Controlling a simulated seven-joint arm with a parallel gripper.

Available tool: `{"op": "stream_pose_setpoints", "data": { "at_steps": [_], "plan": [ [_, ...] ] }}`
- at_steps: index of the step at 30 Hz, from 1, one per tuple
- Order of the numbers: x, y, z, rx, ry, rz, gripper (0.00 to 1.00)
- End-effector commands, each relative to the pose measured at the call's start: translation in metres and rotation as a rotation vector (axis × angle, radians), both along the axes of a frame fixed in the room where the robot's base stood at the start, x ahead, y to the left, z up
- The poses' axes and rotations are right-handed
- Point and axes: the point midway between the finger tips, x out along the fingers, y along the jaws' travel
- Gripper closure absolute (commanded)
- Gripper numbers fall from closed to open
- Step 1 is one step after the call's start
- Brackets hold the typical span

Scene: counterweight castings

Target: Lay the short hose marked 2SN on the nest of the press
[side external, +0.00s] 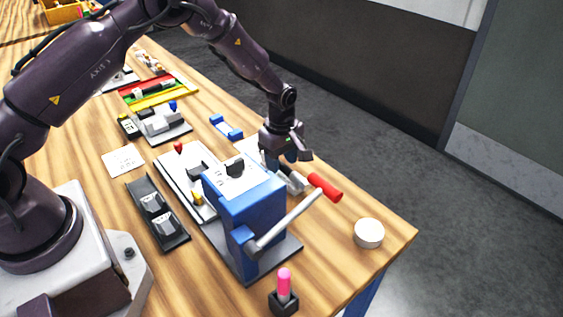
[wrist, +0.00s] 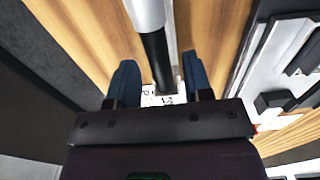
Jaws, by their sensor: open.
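A short black hose with a silver end (wrist: 155,50) lies between the two blue fingers of my gripper (wrist: 158,72) in the wrist view. The fingers stand apart, one on each side of it, with gaps showing. A white label with dark print (wrist: 160,99) shows by the hose's near end; I cannot read 2SN on it. In the side view my gripper (side external: 287,157) is low over the table behind the press, and the hose's silver end (side external: 297,182) shows below it. The blue press (side external: 252,205) stands on a dark base plate with its lever towards the camera. I cannot make out its nest.
A red cylinder (side external: 325,188) lies just right of the hose. A white round puck (side external: 369,233) sits near the table corner. A pink-topped stick in a dark holder (side external: 284,300) is in front. A dark tray with grey parts (side external: 176,232) and a white board (side external: 170,165) are left of the press.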

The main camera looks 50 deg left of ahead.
Motion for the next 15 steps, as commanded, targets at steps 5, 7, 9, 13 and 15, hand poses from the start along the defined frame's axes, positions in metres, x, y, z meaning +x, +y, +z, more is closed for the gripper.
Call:
{"op": "stream_pose_setpoints", "data": {
  "at_steps": [5,7,9,13,15],
  "plan": [
    [-0.003,-0.002,0.042,0.001,-0.006,-0.002,0.54],
    [-0.003,-0.002,0.058,0.0,-0.005,0.0,0.54],
    [-0.004,-0.002,0.073,0.0,-0.004,0.0,0.54],
    [-0.004,-0.002,0.096,0.0,-0.003,0.0,0.54],
    [-0.004,-0.002,0.105,0.0,-0.003,0.0,0.54]
  ]
}}
